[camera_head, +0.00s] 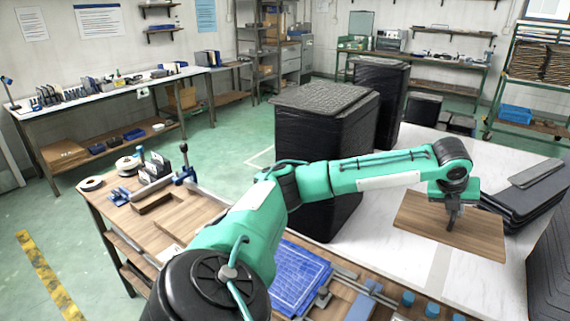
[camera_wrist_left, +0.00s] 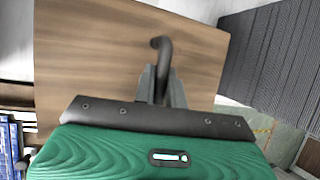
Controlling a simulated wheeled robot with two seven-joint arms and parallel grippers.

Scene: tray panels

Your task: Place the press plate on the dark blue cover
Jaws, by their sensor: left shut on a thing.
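The press plate (camera_head: 430,220) looks like a flat brown wooden board with a dark bent handle (camera_wrist_left: 160,45). It is over the white table at the right of the head view, and its brown face (camera_wrist_left: 90,50) fills much of the left wrist view. My left gripper (camera_head: 452,222) points down at the plate's middle and is shut on the handle; its fingers also show in the wrist view (camera_wrist_left: 161,88). I cannot tell whether the plate touches the table. A blue gridded sheet (camera_head: 300,278) lies at the lower middle; whether it is the dark blue cover is unclear. My right gripper is out of view.
Dark stacked panels (camera_head: 515,205) stand close to the plate's right. A tall black-wrapped stack (camera_head: 315,125) stands behind my arm. A wooden bench (camera_head: 200,225) with tools is at left. White tabletop (camera_head: 385,255) left of the plate is partly clear.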

